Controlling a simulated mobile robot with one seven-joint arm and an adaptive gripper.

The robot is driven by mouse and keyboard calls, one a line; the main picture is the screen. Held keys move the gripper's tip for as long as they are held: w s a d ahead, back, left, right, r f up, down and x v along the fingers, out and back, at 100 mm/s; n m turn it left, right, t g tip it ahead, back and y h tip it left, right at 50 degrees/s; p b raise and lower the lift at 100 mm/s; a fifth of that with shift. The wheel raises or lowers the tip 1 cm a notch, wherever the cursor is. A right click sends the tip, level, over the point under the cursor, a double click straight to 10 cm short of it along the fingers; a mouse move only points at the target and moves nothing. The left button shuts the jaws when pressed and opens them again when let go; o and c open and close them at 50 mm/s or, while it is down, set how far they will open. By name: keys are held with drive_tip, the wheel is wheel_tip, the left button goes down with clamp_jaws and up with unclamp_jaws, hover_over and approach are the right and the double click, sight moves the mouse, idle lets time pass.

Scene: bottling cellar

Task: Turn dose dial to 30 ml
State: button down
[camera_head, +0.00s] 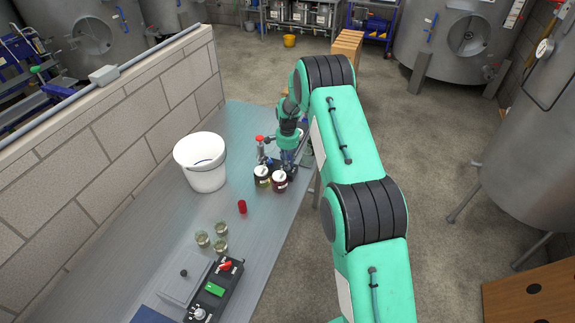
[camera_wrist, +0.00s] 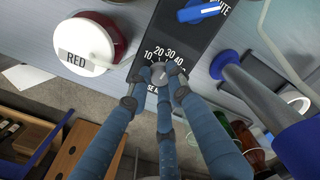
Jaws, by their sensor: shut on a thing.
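The dose dial (camera_wrist: 157,70) is a small pale knob on a dark panel (camera_wrist: 188,38), with the numbers 10, 20, 30 and 40 printed around it. My gripper (camera_wrist: 160,77) has its blue-grey fingers closed around the dial. The fingers hide much of the knob, and I cannot tell which number it points at. In the head view my gripper (camera_head: 287,160) is low at the far right part of the bench, behind two labelled jars, and the dial is hidden there.
A jar labelled RED (camera_wrist: 84,46) stands close beside the panel. A blue lever (camera_wrist: 200,11) sits above the dial, near a WHITE label. On the bench (camera_head: 165,235) are a white bucket (camera_head: 203,177), a red cap (camera_head: 242,207), several small glasses (camera_head: 220,229) and a control box (camera_head: 226,292).

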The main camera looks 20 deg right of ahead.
drive_tip(key=shift+n, duration=0.5)
drive_tip(key=shift+r, duration=0.1)
drive_tip(key=c, duration=1.6)
unclamp_jaws()
drive_tip(key=shift+o, duration=0.2)
wheel_tip(320, 180, up, 12)
